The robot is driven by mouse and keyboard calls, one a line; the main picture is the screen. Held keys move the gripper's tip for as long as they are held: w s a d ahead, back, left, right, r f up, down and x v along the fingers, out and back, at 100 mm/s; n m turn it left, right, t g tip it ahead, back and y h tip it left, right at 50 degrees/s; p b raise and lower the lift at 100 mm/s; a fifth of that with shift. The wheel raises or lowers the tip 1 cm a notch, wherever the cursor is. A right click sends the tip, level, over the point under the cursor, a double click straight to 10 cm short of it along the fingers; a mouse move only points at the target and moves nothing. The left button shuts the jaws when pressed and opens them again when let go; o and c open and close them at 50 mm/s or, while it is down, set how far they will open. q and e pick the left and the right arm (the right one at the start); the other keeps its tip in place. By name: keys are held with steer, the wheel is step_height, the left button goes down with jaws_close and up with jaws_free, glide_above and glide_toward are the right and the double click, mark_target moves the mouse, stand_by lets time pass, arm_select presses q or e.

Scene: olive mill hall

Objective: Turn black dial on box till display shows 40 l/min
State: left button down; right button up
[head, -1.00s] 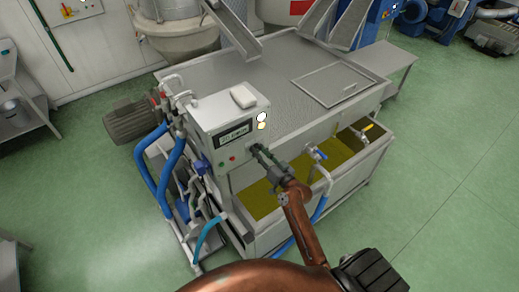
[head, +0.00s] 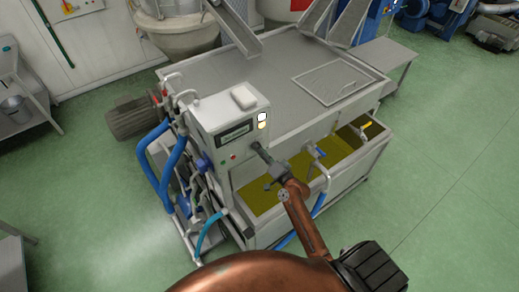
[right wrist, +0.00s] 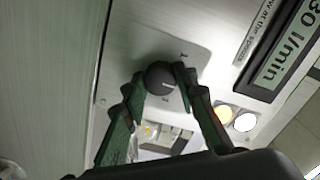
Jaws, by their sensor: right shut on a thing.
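The control box (head: 222,116) is pale grey and stands at the near left corner of the steel tank. Its black dial (right wrist: 159,79) is round with a light pointer mark; in the head view my gripper hides it. My right gripper (head: 259,150) reaches the box front; in the right wrist view its green-lined fingers (right wrist: 166,84) are shut on the dial from both sides. The display (head: 235,134) is too small to read in the head view. In the right wrist view the display (right wrist: 287,52) seems to read 30 l/min, partly cut off. My left gripper is not in view.
Two round lamps (right wrist: 234,118) sit beside the display. A white block (head: 243,96) lies on the box top. Below are a trough of yellow-green liquid (head: 262,196) and blue hoses (head: 172,170). Green floor (head: 440,200) is clear at right.

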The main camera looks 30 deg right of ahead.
stand_by(0.4)
steer(key=o, duration=1.1)
steer(key=shift+o, duration=0.2)
steer(key=s+d, duration=0.1)
steer(key=s, duration=1.1)
